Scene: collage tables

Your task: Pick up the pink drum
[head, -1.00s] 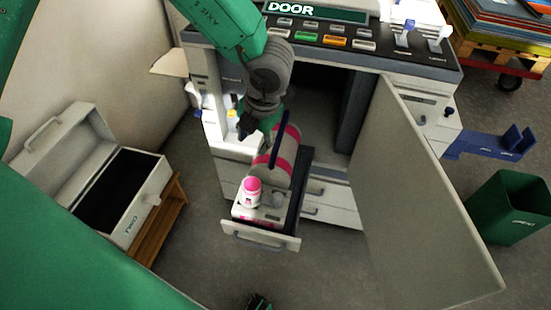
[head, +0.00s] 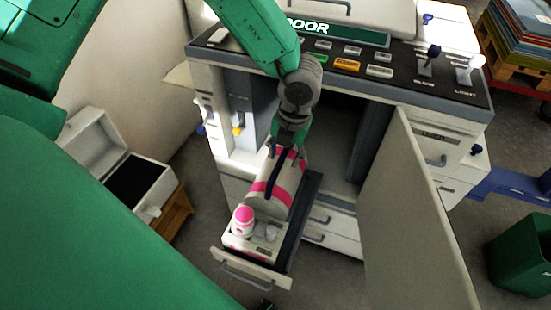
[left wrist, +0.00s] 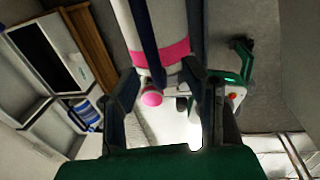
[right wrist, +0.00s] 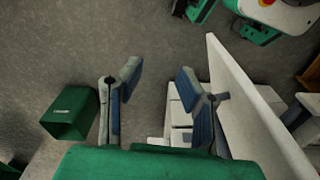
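The pink drum (head: 278,187) is a pale cylinder with pink bands and a dark strip along it. It lies in the pulled-out drawer (head: 250,270), beside a small pink-capped bottle (head: 243,221). My left gripper (head: 286,152) is at the drum's far end. In the left wrist view, the open fingers (left wrist: 161,72) stand on either side of the drum (left wrist: 162,52); whether they touch it cannot be told. My right gripper (right wrist: 158,72) is open and empty above the floor, away from the drum.
The machine's open door (head: 410,220) stands right of the drawer. A control panel (head: 345,65) with buttons and levers is above and behind. An open pale case (head: 90,140) on a wooden stand is at left. A green bin (head: 520,255) is at far right.

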